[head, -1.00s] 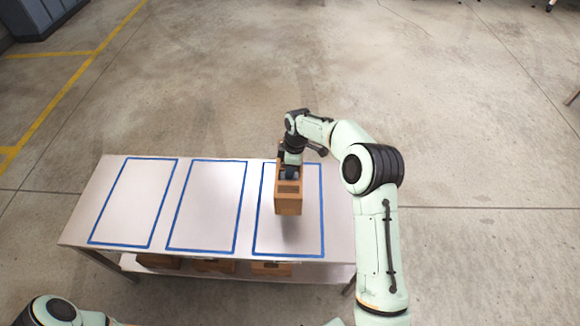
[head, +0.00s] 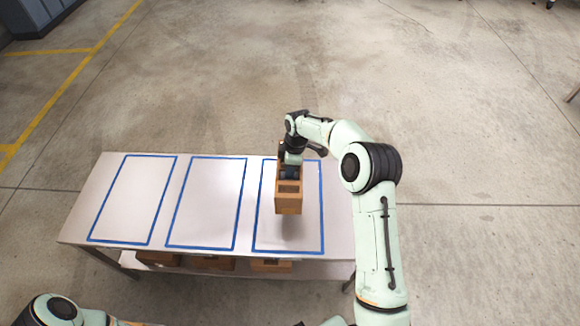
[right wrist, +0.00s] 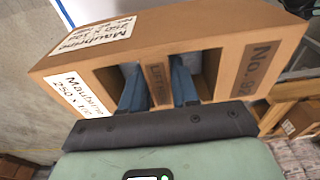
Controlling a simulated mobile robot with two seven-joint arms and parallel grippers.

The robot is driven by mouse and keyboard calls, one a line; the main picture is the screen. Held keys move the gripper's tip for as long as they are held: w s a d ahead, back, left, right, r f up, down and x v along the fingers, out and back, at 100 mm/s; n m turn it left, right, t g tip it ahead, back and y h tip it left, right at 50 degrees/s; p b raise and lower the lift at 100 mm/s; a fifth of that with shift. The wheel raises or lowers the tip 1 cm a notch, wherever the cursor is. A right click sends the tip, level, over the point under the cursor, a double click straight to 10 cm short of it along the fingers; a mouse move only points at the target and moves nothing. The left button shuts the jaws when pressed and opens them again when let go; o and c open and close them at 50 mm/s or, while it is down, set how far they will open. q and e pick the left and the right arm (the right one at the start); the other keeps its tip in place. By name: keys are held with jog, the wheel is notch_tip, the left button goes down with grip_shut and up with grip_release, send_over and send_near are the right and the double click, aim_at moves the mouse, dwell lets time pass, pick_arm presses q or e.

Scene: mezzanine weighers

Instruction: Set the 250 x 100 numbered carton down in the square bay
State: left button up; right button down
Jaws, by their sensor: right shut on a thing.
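The brown carton (head: 288,204) hangs in my right gripper (head: 290,172), over the rightmost blue-outlined bay (head: 312,240) on the table; a faint shadow lies below it. The carton looks level; the exact gap to the tabletop cannot be told. My left gripper is out of view.
Two more empty blue-outlined bays, a middle one (head: 207,205) and a left one (head: 134,200), lie on the pale table (head: 84,215). Several brown boxes (head: 205,262) sit on the shelf under the table. The floor behind is clear.

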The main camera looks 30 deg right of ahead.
jog(key=shift+f, duration=0.1)
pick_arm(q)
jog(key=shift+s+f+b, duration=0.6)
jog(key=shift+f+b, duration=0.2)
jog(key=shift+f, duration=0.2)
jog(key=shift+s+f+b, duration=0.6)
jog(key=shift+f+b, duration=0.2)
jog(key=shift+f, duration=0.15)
pick_arm(e)
jog(key=shift+f, duration=5.65)
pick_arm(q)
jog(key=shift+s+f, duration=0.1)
pick_arm(e)
jog(key=shift+f, duration=0.3)
jog(key=c, duration=0.8)
grip_release()
